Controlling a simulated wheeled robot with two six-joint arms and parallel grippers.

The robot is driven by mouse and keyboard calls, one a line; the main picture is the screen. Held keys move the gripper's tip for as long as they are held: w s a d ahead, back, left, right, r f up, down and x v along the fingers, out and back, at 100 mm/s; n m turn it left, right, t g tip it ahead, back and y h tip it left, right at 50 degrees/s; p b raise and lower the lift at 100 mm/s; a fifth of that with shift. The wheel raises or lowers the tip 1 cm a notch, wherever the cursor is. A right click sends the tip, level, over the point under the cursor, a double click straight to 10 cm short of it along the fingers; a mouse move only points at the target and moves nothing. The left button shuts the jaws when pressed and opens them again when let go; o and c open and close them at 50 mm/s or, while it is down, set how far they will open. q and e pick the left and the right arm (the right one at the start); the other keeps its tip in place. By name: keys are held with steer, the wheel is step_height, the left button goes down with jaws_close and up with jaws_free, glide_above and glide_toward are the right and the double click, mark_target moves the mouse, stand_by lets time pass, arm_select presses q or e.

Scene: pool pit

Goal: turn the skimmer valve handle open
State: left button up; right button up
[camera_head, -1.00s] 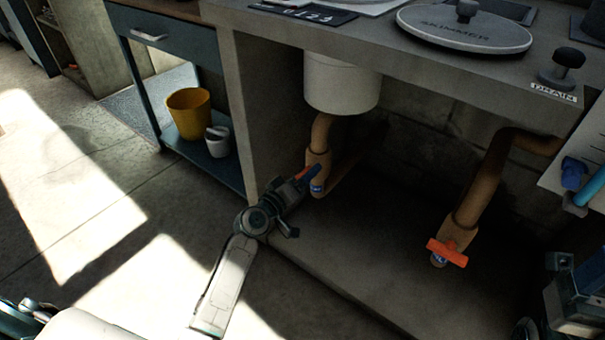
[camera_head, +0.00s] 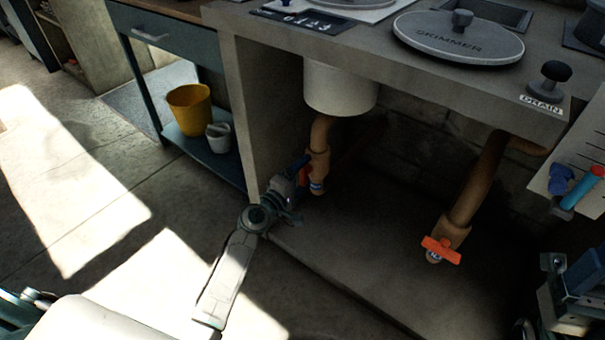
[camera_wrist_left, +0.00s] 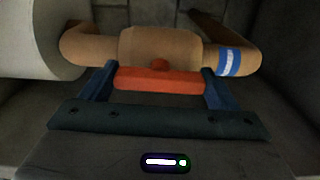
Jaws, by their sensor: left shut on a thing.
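The valve handle is an orange-red bar (camera_wrist_left: 160,80) on a brown pipe valve (camera_wrist_left: 160,47) under the white tub. In the left wrist view the bar lies between the two blue fingers, roughly in line with the pipe. In the head view the handle (camera_head: 304,175) is partly hidden by my left gripper (camera_head: 298,176), which is shut on it. A blue tag (camera_wrist_left: 229,62) sits on the pipe end; its writing is unreadable. What seems to be my right gripper (camera_head: 575,290) is cut off at the right edge, its fingers unclear.
A second valve with an orange handle (camera_head: 441,250) stands to the right on another brown pipe. The white tub (camera_head: 340,88) hangs above my gripper. The concrete counter's side wall (camera_head: 240,110) stands close left. A yellow bucket (camera_head: 188,108) sits on the left shelf.

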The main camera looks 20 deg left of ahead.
stand_by(0.5)
arm_select(q)
steer(key=o, duration=0.9)
steer(key=shift+s+a, duration=0.1)
steer(key=shift+s, duration=0.05)
steer(key=v, duration=1)
steer(key=shift+s, duration=0.25)
steer(key=shift+a, duration=0.1)
